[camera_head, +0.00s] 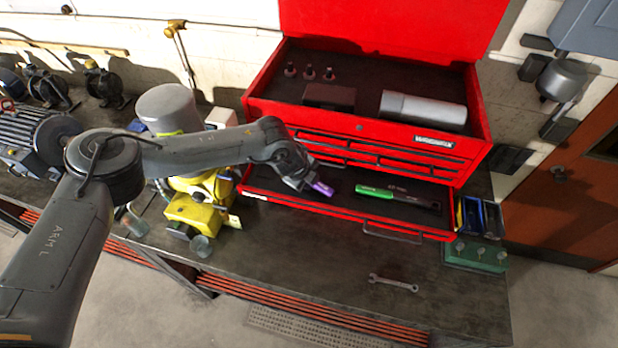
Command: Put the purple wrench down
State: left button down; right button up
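My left gripper (308,184) is over the left part of the open red drawer (283,201), with its fingers pointing down to the right. A short purple piece, the purple wrench (322,188), shows at its fingertips; the gripper appears shut on it. The rest of the wrench is hidden by the gripper. I cannot tell whether the wrench touches the drawer floor. My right gripper is not in view.
A green-handled tool (375,191) lies in the drawer to the right. A grey wrench (393,283) lies on the dark bench (300,260). A yellow machine (200,208) stands left of the drawer. A green block (475,256) sits at the bench's right. The bench front is mostly clear.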

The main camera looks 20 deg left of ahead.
pick_arm(q)
jog(key=shift+f, duration=0.15)
jog(key=c, duration=1.1)
grip_release()
jog(key=shift+f, duration=0.1)
